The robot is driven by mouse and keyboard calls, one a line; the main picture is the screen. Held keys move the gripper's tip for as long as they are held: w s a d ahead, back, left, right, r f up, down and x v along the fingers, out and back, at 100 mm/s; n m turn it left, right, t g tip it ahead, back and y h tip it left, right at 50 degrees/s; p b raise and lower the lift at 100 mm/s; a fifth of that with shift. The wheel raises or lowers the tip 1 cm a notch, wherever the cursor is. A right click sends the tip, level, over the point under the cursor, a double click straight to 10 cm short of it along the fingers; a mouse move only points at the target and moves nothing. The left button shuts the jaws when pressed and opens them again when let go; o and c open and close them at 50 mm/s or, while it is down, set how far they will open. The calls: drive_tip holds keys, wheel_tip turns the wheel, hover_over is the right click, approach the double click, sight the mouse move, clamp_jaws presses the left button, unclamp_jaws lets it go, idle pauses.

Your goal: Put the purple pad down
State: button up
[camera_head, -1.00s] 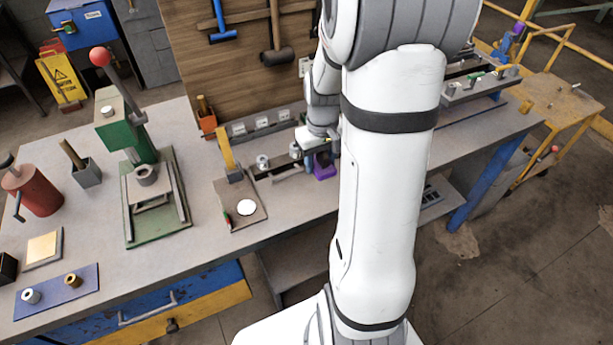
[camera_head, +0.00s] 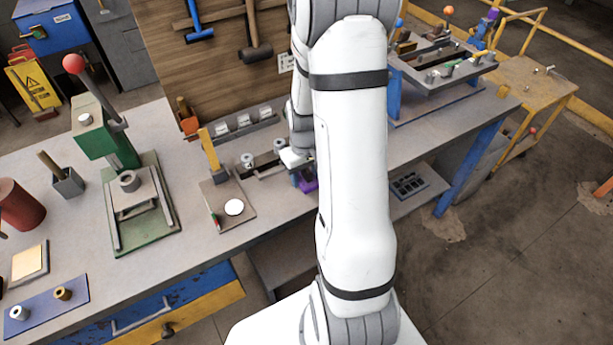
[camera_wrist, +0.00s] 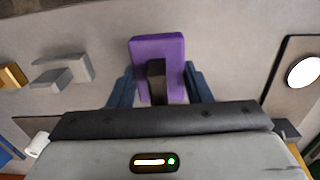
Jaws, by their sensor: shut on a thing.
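The purple pad (camera_wrist: 158,48) is between the two blue-grey fingers of my gripper (camera_wrist: 160,86) in the wrist view. The fingers are shut on it, one on each side, and a dark block shows in front of its near part. In the head view the pad (camera_head: 308,186) shows as a small purple patch under my gripper (camera_head: 300,176), close to the front edge of the grey workbench (camera_head: 268,205). My arm hides much of the bench around it. I cannot tell whether the pad touches the bench top.
A board with a white disc (camera_head: 234,207) lies left of my gripper. A green press (camera_head: 128,170) stands farther left. A grey rack (camera_head: 245,125) stands behind, below the hammer board. A raised tray (camera_head: 440,75) stands at the right.

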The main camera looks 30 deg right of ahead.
drive_tip(key=shift+f, duration=0.75)
drive_tip(key=shift+f, duration=0.15)
drive_tip(key=shift+s+f+b, duration=0.1)
drive_tip(key=shift+f+b, duration=0.45)
drive_tip(key=shift+b, duration=0.05)
